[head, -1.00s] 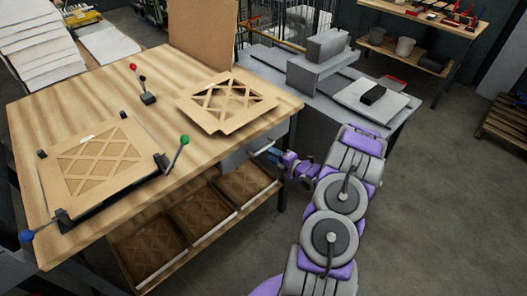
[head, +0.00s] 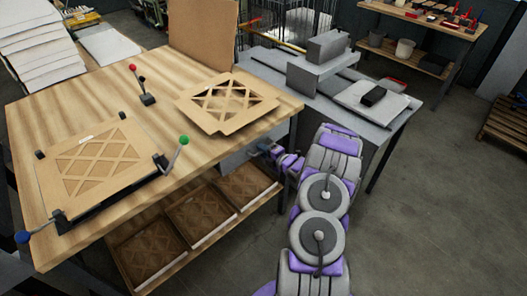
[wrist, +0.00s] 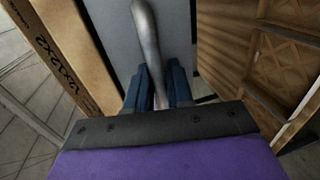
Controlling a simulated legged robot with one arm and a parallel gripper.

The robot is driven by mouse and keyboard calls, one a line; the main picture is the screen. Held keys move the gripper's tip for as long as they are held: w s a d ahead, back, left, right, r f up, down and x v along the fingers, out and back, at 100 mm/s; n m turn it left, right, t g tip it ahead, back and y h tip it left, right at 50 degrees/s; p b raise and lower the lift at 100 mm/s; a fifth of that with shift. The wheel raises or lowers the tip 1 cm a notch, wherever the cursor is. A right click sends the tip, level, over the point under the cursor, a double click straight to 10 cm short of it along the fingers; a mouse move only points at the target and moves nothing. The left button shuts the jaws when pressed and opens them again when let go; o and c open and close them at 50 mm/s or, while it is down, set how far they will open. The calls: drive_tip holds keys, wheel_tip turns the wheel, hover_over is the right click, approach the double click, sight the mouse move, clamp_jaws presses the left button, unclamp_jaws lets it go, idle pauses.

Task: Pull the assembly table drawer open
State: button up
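The assembly table (head: 110,90) has a wooden top. Its grey drawer (head: 236,155) is under the right edge, and the front looks flush with the table. My gripper (head: 267,148) is at the drawer front in the head view, covering most of the handle. In the wrist view, the grey bar handle (wrist: 148,35) runs down between the two blue fingers of my gripper (wrist: 158,85), in front of the drawer's grey face (wrist: 115,40). One finger is on each side of the bar, close to it. Whether both fingers press on it cannot be told.
Below the drawer, a shelf holds several boxed filters (head: 200,220). A filter in a clamp fixture (head: 95,165) and a cardboard frame (head: 225,100) lie on the tabletop. A grey bench (head: 345,125) stands close behind my arm. The floor (head: 440,220) to the right is clear.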

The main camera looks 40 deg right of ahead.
clamp_jaws()
drive_tip(key=shift+s+f, duration=0.1)
drive_tip(key=f+v, duration=0.2)
drive_tip(key=v, duration=0.8)
drive_tip(key=s+f+v, duration=0.1)
drive_tip(key=f+v, duration=0.1)
drive_tip(key=v, duration=0.9)
drive_tip(key=shift+s, duration=0.15)
drive_tip(key=shift+f, duration=0.1)
drive_tip(key=shift+o, duration=0.4)
unclamp_jaws()
drive_tip(key=shift+o, duration=1.3)
drive_tip(key=shift+d, duration=0.1)
